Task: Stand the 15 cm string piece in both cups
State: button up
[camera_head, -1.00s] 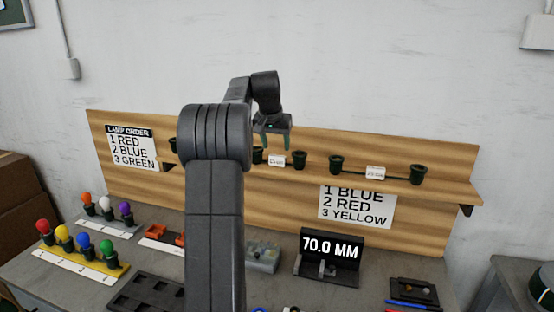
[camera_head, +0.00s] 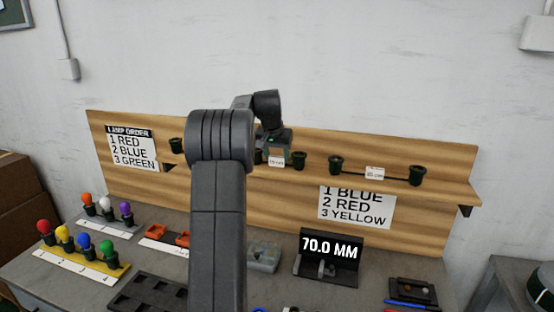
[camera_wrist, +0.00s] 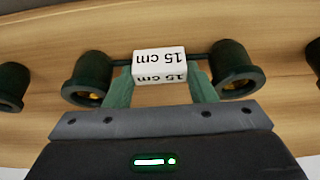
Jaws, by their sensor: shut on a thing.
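The 15 cm string piece is a dark cord with a dark green socket at each end and a white "15 cm" tag (camera_wrist: 160,66) at its middle. In the wrist view its left socket (camera_wrist: 90,78) and right socket (camera_wrist: 235,70) sit on the wooden shelf. My gripper (camera_wrist: 160,88) is shut on the middle of the piece at the tag, one green finger on each side. In the head view my gripper (camera_head: 275,148) is down at the shelf over the tag (camera_head: 276,161), with the right socket (camera_head: 298,159) beside it.
A longer string piece (camera_head: 391,177) with a white tag lies to the right on the shelf (camera_head: 450,188). Another socket (camera_head: 176,146) stands at left. Below are coloured lamps (camera_head: 83,245), a grey block (camera_head: 263,257), a "70.0 MM" display (camera_head: 330,246) and a small dark tray (camera_head: 413,289).

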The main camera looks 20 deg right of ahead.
aim_at(276, 157)
notch_tip(276, 157, up, 10)
jog(key=shift+p, duration=0.4)
dwell(0.6)
